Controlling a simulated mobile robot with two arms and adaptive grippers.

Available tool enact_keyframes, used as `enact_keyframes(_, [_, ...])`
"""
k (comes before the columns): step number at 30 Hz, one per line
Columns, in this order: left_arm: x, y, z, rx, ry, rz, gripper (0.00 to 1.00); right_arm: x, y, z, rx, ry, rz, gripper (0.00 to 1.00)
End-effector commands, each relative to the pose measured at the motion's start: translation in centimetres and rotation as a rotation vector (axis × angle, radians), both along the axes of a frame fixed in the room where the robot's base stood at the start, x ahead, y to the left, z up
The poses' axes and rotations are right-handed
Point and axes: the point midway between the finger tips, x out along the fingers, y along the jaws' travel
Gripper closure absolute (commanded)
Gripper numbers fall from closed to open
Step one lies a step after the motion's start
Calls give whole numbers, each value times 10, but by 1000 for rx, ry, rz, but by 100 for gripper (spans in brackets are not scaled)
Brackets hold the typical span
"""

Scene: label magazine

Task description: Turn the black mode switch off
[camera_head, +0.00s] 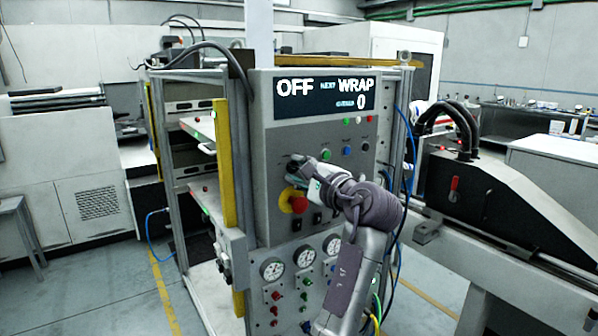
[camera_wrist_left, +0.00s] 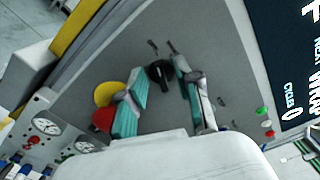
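The black mode switch (camera_wrist_left: 159,73) is a round dark knob on the grey panel face, and in the wrist view it sits between the tips of my left gripper (camera_wrist_left: 162,86). The teal-padded fingers stand on either side of it with visible gaps, so the gripper looks open. In the head view my left gripper (camera_head: 294,174) reaches the panel from the right and largely hides the switch. The display (camera_head: 324,95) above reads OFF, with NEXT WRAP and CYCLES 0. My right gripper is not in view.
A red emergency button (camera_head: 299,205) on a yellow base sits just below the gripper, close to the left finger in the wrist view. Green, blue and black buttons (camera_head: 347,151) lie to the right. Gauges (camera_head: 304,256) are lower down. A yellow post (camera_head: 224,165) borders the panel's left.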

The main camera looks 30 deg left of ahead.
Motion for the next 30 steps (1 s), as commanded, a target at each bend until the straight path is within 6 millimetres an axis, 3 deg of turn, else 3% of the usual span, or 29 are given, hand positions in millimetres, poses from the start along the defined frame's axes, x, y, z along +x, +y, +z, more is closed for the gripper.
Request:
enact_keyframes(5, [-4,-12,0,1,0,-3,67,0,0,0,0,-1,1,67])
enact_keyframes(16, [-26,-63,0,0,0,-2,67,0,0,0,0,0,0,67])
enact_keyframes(30, [-29,-69,0,0,0,0,67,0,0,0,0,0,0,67])
